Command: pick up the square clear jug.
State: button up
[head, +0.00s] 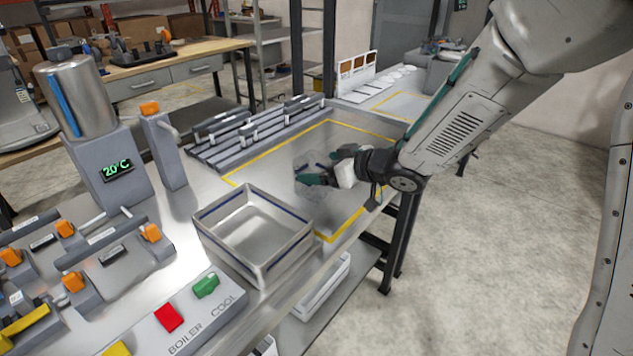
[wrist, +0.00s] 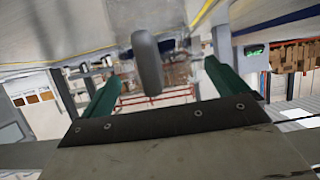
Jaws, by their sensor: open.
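The square clear jug (head: 317,160) stands in the yellow-outlined area of the steel bench, partly hidden by my gripper. Its see-through body is hard to make out; a bluish rim line shows. My gripper (head: 318,168) reaches in from the right, low over the bench at the jug, with its green fingers apart. In the wrist view my gripper (wrist: 160,76) is open, and a grey rounded upright bar (wrist: 147,62), which looks like the jug's handle, appears between the fingers. I cannot tell whether either finger touches it.
An empty steel tray with a blue line (head: 252,232) stands in front of the outlined area. A slatted grey rack (head: 245,135) lies behind it. A dispenser with a 20°C display (head: 117,169) stands at left. A button panel (head: 175,318) is at the front.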

jog(key=shift+w+a+f, duration=0.2)
jog(key=shift+w+a, duration=0.15)
jog(key=c, duration=1.4)
